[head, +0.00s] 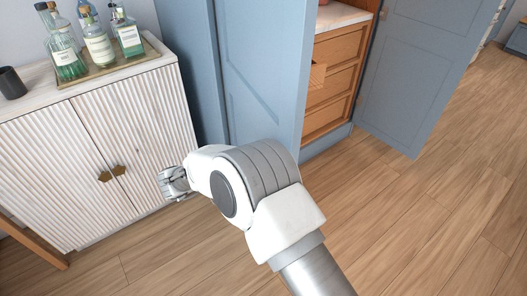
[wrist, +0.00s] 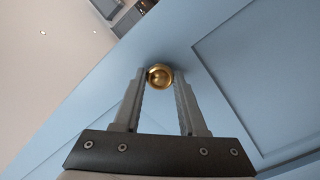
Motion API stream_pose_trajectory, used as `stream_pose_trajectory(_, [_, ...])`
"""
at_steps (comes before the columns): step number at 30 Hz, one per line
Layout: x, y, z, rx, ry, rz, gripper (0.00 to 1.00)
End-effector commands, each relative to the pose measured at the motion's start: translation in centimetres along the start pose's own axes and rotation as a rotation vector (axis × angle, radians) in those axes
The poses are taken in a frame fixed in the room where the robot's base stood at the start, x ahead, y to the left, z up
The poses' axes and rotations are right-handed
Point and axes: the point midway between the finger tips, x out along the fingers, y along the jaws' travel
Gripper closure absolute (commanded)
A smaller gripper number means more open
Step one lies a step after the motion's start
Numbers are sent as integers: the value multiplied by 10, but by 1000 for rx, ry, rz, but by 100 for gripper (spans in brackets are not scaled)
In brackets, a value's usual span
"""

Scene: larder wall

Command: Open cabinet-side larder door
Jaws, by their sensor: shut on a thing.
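The blue cabinet-side larder door (head: 258,70) is the left door, beside the white cabinet. It stands partly open, with drawers showing past its right edge. In the wrist view, my gripper (wrist: 160,78) has its fingers on either side of a round brass knob (wrist: 159,76) on the blue door face (wrist: 255,60). The gripper is shut on this knob. In the head view my arm covers the lower part of the door, and I cannot make out the knob or the fingertips there.
The other larder door (head: 415,75) stands wide open at right. Wooden drawers (head: 335,85) show inside. The white ribbed cabinet (head: 75,160) at left carries a tray (head: 105,68) of bottles and a dark cup (head: 11,83). The wooden floor (head: 430,220) at right is clear.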

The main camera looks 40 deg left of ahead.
Motion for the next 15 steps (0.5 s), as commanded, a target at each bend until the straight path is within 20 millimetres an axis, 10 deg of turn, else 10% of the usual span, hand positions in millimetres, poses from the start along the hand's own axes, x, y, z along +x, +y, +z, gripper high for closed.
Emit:
stream_pose_trajectory(7, [0, 0, 1, -2, -1, -1, 100])
stream_pose_trajectory(8, [0, 0, 1, -2, -1, -1, 57])
stream_pose_trajectory(15, [0, 0, 0, -1, 0, 0, 29])
